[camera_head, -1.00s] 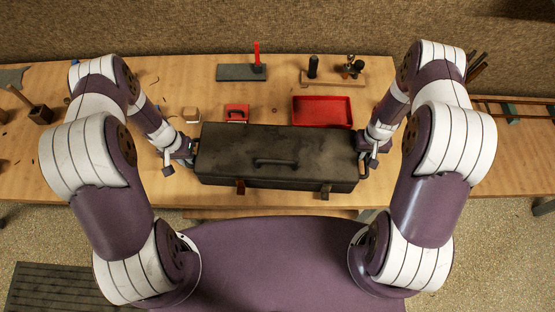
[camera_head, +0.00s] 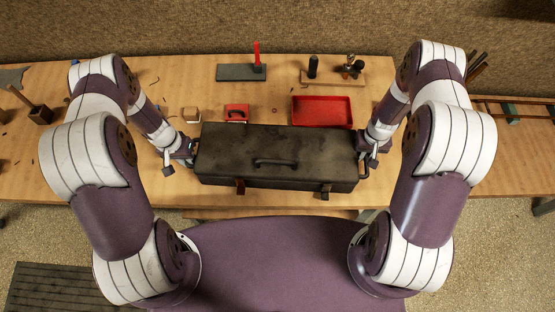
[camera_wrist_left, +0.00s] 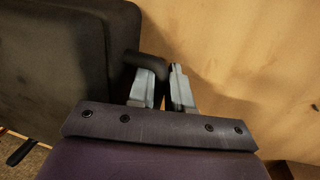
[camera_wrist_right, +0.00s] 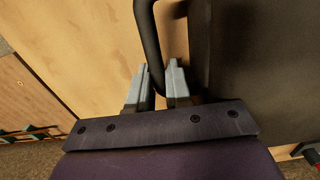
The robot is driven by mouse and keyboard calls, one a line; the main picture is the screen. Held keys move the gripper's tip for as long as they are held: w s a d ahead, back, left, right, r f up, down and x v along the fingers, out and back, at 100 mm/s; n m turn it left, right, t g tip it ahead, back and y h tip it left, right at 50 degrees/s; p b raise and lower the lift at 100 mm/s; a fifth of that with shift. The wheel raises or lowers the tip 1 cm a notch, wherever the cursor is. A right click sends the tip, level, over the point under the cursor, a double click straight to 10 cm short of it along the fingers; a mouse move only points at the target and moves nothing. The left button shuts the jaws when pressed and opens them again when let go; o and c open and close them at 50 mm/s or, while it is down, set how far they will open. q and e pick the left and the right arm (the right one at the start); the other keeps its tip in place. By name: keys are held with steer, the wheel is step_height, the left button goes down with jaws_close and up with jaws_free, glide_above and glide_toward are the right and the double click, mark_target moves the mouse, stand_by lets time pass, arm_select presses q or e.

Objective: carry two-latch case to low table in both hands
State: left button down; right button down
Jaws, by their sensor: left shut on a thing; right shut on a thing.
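The two-latch case (camera_head: 277,150) is long and black, with a top handle and two latches on its near side. In the head view it is level at the near edge of the workbench, between my grippers; I cannot tell whether it touches the bench. My left gripper (camera_head: 190,157) is at its left end. In the left wrist view the fingers (camera_wrist_left: 162,88) are shut on a dark end handle (camera_wrist_left: 150,66) of the case. My right gripper (camera_head: 366,160) is at the right end. In the right wrist view its fingers (camera_wrist_right: 158,82) are shut on the other end handle (camera_wrist_right: 149,45).
A dark ridged mat (camera_head: 60,288) lies on the floor at lower left.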

arm_select(q)
steer(key=shift+r, duration=0.15)
arm_select(e)
steer(key=shift+r, duration=0.1)
